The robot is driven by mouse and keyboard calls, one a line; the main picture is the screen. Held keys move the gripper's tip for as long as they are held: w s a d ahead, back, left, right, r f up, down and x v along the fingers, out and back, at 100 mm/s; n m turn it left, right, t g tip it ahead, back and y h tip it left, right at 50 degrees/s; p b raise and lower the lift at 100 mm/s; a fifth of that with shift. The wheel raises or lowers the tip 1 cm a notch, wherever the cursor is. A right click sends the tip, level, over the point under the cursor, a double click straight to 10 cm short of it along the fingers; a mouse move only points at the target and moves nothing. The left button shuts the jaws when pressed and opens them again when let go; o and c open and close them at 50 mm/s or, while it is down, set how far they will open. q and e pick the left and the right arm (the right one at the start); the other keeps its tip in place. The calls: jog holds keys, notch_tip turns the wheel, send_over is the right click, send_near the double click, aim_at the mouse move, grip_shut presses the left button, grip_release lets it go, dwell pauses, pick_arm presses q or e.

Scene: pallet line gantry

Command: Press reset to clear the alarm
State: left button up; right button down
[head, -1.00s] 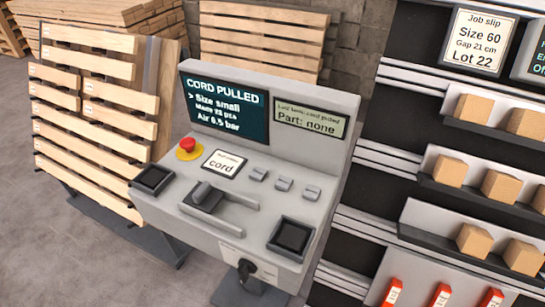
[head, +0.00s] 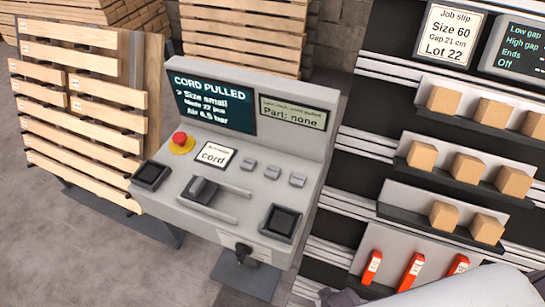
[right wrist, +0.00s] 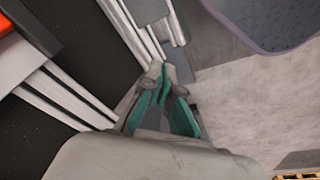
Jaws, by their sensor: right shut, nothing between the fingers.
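A grey control console (head: 225,222) stands in the middle of the head view. Its dark screen (head: 213,104) reads "CORD PULLED", "Size small" and "Air 6.5 bar". A smaller pale display (head: 292,112) reads "Part: none". A red mushroom button (head: 180,138) on a yellow base sits at the panel's left. Three small grey switches (head: 272,171) sit in a row at the right; I read no reset label on them. A card (head: 214,156) reads "cord". My right gripper (right wrist: 161,85), with green fingers, is shut and empty in the right wrist view, apart from the console. My left gripper is out of view.
The console also carries black square pads (head: 281,222), a lever (head: 201,188) and a dark knob (head: 243,250) on its front. Right of it is a rack with cardboard boxes (head: 422,156) and red-orange items (head: 410,271). Wooden pallets (head: 80,100) stand left. Grey floor (head: 60,240) is open at front left.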

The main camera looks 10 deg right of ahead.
jog(key=w+a+r+n+t+p, duration=0.1)
jog(key=w+a+r+p, duration=0.1)
jog(key=r, duration=1)
jog(key=w+a+r+n+t+y+p, duration=0.1)
jog(key=w+r+p, duration=0.3)
jog(key=r, duration=0.8)
jog(key=w+a+r+n+y+p, duration=0.1)
jog(key=w+a+r, duration=0.3)
jog(key=r, duration=0.8)
jog(key=shift+w+a+r+n+t+p, duration=0.1)
jog(key=shift+w+r+n+t+p, duration=0.1)
jog(key=shift+w+p, duration=0.25)
jog(key=shift+w+r+n+t+p, duration=0.1)
jog(key=shift+w+r+t+p, duration=0.1)
jog(key=shift+w+p, duration=0.25)
jog(key=w+a+r+n+t+y, duration=0.1)
jog(key=w+a+r+n+y, duration=0.35)
jog(key=w, duration=0.45)
pick_arm(q)
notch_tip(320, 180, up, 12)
jog(key=p, duration=0.1)
pick_arm(e)
notch_tip(320, 180, up, 3)
jog(key=n+h, duration=0.1)
jog(key=n, duration=0.5)
send_over(274, 172)
jog(key=shift+t, duration=0.4)
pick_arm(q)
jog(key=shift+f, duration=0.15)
